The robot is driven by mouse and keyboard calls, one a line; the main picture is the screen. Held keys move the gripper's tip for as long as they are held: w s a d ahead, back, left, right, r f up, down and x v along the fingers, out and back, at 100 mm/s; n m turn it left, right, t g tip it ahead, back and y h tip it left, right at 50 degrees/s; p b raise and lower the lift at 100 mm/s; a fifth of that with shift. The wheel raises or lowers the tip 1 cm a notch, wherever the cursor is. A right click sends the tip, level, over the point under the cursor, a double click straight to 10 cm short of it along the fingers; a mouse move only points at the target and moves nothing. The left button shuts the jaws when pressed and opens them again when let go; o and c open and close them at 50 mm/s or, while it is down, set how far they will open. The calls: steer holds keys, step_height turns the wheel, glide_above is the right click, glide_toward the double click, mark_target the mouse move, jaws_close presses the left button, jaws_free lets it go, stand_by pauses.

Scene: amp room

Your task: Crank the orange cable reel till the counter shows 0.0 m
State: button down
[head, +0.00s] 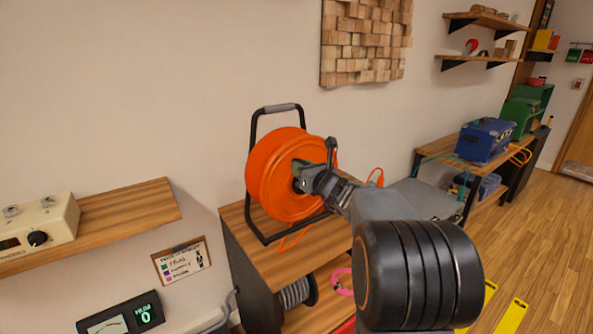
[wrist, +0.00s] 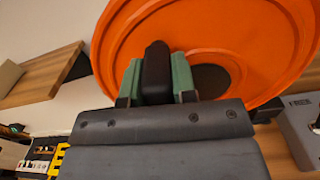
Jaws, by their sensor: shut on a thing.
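The orange cable reel (head: 268,178) stands upright in a black tube frame with a grey top grip, on a wooden-topped cabinet. It fills the upper part of the wrist view (wrist: 270,40). My gripper (head: 303,174) is at the reel's right face. In the wrist view its green-grey fingers (wrist: 157,78) are shut on a black crank handle (wrist: 157,62), which stands in front of the orange disc. A dark round hub (wrist: 211,79) shows behind the fingers. My arm hides part of the reel's right side in the head view. I cannot see a readable metre counter.
A grey box (head: 420,199) sits right of the reel, partly behind my arm. A wooden shelf (head: 120,212) with a cream device is at the left. Blue crate (head: 486,140) at right; open floor beyond.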

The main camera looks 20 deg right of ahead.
steer(key=shift+w+d+r+p, duration=0.15)
steer(key=shift+d+p, duration=0.1)
steer(key=shift+d, duration=0.5)
steer(key=shift+w+d+r+p, duration=0.1)
steer(key=shift+d+p, duration=0.1)
steer(key=shift+d, duration=0.5)
steer(key=shift+w+d+r+p, duration=0.15)
steer(key=shift+d+p, duration=0.1)
steer(key=shift+d, duration=0.75)
steer(key=c, duration=1.1)
jaws_free()
steer(key=shift+d, duration=0.4)
steer(key=shift+o, duration=1)
steer(key=shift+d, duration=0.2)
steer(key=shift+o, duration=0.7)
steer(key=shift+w+a, duration=0.1)
steer(key=shift+a+f, duration=0.1)
steer(key=shift+a, duration=0.05)
